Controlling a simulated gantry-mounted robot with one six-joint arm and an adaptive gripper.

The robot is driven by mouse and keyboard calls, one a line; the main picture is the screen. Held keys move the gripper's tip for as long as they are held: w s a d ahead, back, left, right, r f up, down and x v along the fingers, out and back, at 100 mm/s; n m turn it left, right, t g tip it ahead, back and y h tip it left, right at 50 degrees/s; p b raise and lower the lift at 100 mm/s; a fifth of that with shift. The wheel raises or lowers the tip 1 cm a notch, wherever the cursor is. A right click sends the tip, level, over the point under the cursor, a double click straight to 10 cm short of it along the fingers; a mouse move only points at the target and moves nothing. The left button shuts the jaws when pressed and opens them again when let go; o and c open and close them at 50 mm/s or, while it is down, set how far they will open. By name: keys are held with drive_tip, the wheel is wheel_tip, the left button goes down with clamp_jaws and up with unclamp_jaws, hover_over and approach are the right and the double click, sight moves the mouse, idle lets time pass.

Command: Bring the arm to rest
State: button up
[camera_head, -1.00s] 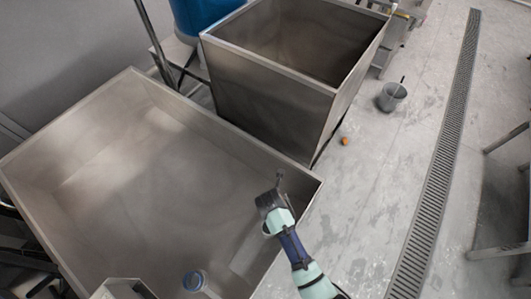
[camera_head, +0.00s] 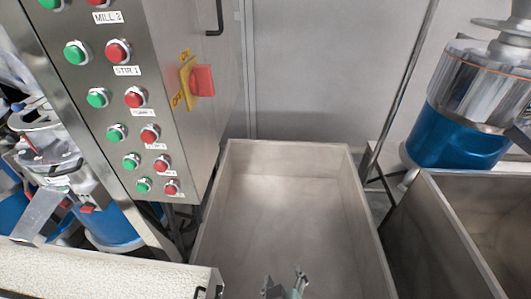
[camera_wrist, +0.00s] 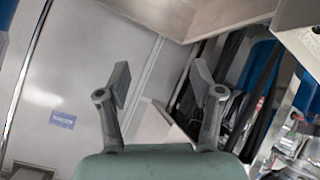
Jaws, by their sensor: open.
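My gripper (camera_head: 285,287) shows at the bottom edge of the head view, over the near part of a large steel bin. Its two fingers are spread apart with nothing between them. In the wrist view my gripper (camera_wrist: 162,95) is also open and empty, its two grey fingers standing well apart. The rest of my arm is below the head view's edge.
A control cabinet (camera_head: 185,130) with green and red buttons and a red switch (camera_head: 202,80) stands left. The steel bin (camera_head: 231,165) is open and looks empty. Another steel bin (camera_head: 440,225) and a blue-based machine (camera_head: 455,135) stand right.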

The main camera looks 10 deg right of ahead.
drive_tip(key=s+a+r+m+t+y+p, duration=0.2)
drive_tip(key=a+r+m, duration=0.2)
drive_tip(key=a+r, duration=0.55)
wheel_tip(320, 180, up, 38)
drive_tip(key=d+p, duration=0.2)
drive_tip(key=p, duration=3.5)
drive_tip(key=shift+d, duration=0.2)
drive_tip(key=shift+f, duration=0.2)
